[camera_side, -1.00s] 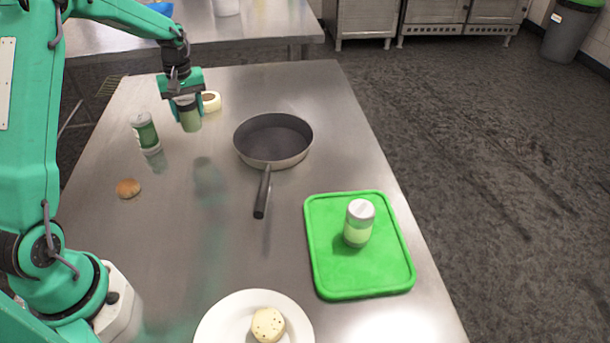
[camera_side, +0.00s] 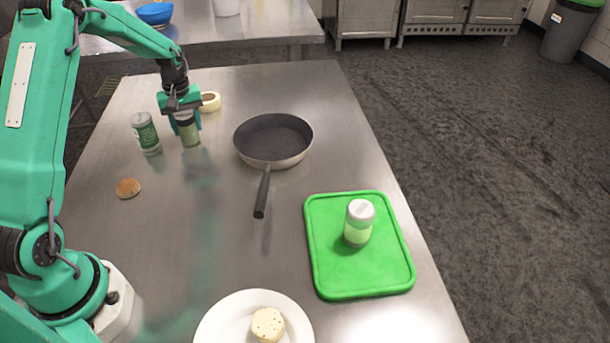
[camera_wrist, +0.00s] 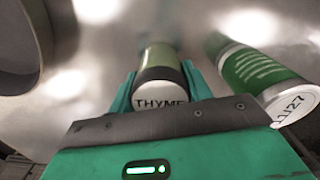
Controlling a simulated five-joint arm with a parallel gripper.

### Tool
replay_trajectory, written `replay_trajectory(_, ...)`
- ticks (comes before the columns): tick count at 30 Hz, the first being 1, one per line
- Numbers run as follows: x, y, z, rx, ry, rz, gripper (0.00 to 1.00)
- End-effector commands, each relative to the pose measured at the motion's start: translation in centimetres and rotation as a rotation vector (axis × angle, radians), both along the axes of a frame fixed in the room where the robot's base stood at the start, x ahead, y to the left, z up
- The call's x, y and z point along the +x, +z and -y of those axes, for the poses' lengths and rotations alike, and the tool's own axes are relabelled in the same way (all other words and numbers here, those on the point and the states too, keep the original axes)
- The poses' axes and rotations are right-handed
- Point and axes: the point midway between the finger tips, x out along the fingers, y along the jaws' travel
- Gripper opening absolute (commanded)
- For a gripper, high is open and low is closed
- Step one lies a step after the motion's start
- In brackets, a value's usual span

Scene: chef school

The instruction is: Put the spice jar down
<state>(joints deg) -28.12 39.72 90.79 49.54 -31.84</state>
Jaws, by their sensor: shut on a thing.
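A green spice jar (camera_side: 190,134) is between the fingers of my gripper (camera_side: 186,118) at the far left of the steel table. My gripper is shut on it, and the jar stands upright. Its base is at or very close to the table top; I cannot tell whether it touches. In the wrist view, the jar (camera_wrist: 160,80) shows a lid marked THYME between the green fingers (camera_wrist: 160,95). The fingers and wrist hide its upper part in the side view.
A green-labelled can (camera_side: 146,134) stands close left of the held jar. A roll of tape (camera_side: 210,101) lies behind it. A pan (camera_side: 273,140), a bun (camera_side: 128,188), a green board (camera_side: 335,275) with another jar (camera_side: 359,222), and a plate (camera_side: 220,325) share the table.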

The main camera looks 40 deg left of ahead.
Motion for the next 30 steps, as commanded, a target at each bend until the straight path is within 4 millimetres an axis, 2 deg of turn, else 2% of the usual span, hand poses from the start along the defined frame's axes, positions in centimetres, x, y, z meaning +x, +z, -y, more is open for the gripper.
replay_trajectory(12, 0.01, -0.32, 0.00, 0.001, 0.000, 0.001, 0.24)
replay_trajectory(13, 0.01, -0.30, 0.00, 0.001, 0.000, 0.001, 0.55)
replay_trajectory(15, 0.01, -0.29, 0.00, 0.001, 0.000, 0.001, 0.69)
replay_trajectory(16, 0.01, -0.29, 0.00, 0.001, 0.000, 0.001, 0.71)
replay_trajectory(30, 0.06, 0.38, -0.02, 0.001, 0.000, 0.002, 0.71)
